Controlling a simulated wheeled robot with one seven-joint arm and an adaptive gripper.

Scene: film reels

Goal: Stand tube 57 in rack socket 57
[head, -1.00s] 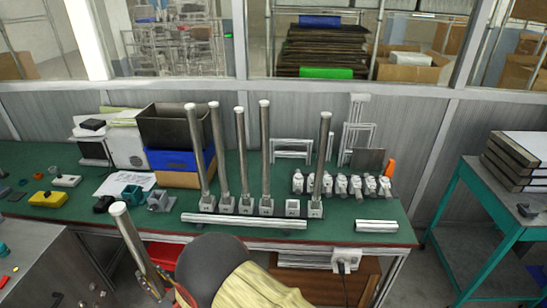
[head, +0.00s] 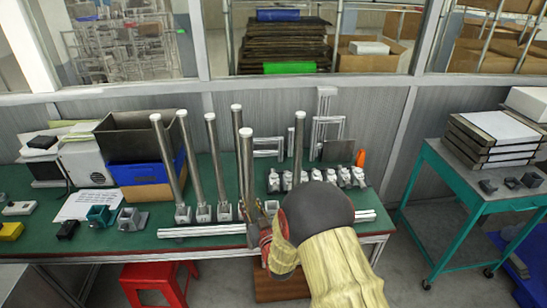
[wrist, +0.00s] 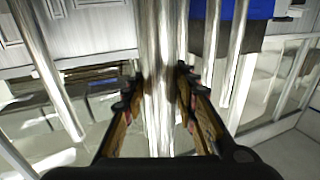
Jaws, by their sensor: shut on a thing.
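My gripper (head: 266,238) is shut on a long silvery tube (head: 247,165) with a pale top. The tube is close to upright, in front of the rack's middle; its lower end is hidden by my gripper and arm. In the wrist view my gripper (wrist: 158,75) has a finger on each side of the tube (wrist: 156,40). The rack on the green bench holds several standing tubes, with three at left (head: 170,160), one behind the held tube (head: 237,125) and one at right (head: 298,150). An empty socket block (head: 272,206) shows partly beside my arm. Socket numbers are too small to read.
A silvery bar (head: 200,231) lies along the bench's front edge. Several small white-and-grey fittings (head: 330,176) stand right of the rack. A dark bin (head: 135,135) on boxes stands at left. A red stool (head: 155,283) stands below the bench. A teal cart (head: 440,175) is at right.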

